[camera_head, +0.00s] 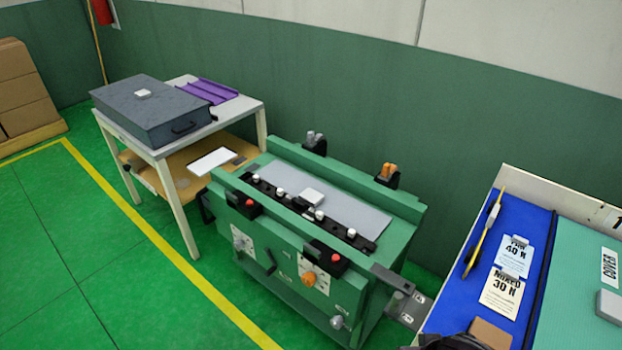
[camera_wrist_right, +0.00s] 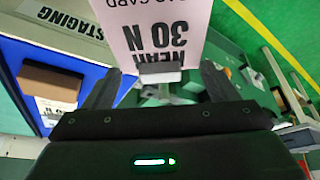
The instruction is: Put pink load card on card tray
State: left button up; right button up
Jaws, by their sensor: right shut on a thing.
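The pink load card (camera_wrist_right: 165,28), printed "30 N", is in the right wrist view, with its upper part cut off by the frame. A small grey block (camera_wrist_right: 159,74) is at its near edge, between the fingers. My right gripper (camera_wrist_right: 158,82) is shut on the card. In the head view only a dark part, probably of my right gripper, shows at the bottom edge, and the pink card is not seen. A purple ridged tray (camera_head: 208,91) lies on the white table at the back left; I cannot tell whether it is the card tray. My left gripper is not in view.
A green machine (camera_head: 290,275) with knobs stands in the middle. A dark case (camera_head: 150,112) sits on the white table. At right, a blue surface holds a pale blue card (camera_head: 514,257), a cream card (camera_head: 501,291), a yellow pen-like tool (camera_head: 483,233) and a brown block (camera_head: 490,333).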

aim_at(212, 161)
jog(key=i+j, duration=0.2)
jog(key=j, duration=0.2)
jog(key=i+j, duration=0.2)
jog(key=j, duration=0.2)
jog(key=i+j, duration=0.2)
jog(key=j, duration=0.2)
jog(key=i+j, duration=0.25)
jog(key=j, duration=0.15)
jog(key=i+j, duration=0.2)
jog(key=j, duration=0.15)
jog(key=i+j, duration=0.2)
jog(key=j, duration=0.2)
jog(key=z, duration=0.05)
